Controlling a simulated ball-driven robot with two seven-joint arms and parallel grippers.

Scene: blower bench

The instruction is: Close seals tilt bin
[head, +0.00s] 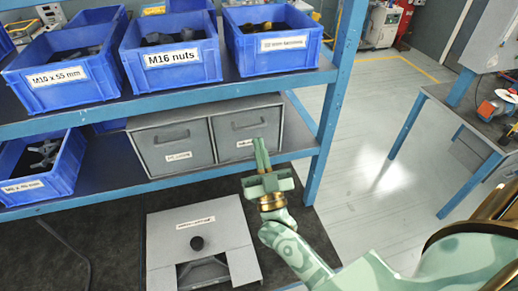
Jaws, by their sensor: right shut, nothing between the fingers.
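A grey unit (190,115) with two tilt bins stands on the blue middle shelf. The left bin front (170,147) and the right bin front (236,136) each have a handle and a small white label too blurred to read, so I cannot tell which is the seals bin. Both fronts look about flush with the unit. My right gripper (261,143) is shut and empty, its fingers pointing up in front of the right bin's lower right part, covering the edge of its label. I cannot tell whether it touches the bin. My left gripper is out of view.
Blue bins stand on the top shelf, including the M16 nuts bin (172,61); another blue bin (39,168) is left of the unit. A grey box with a black knob (202,233) sits below. A blue post (326,130) stands right of the unit; open floor (375,160) lies beyond.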

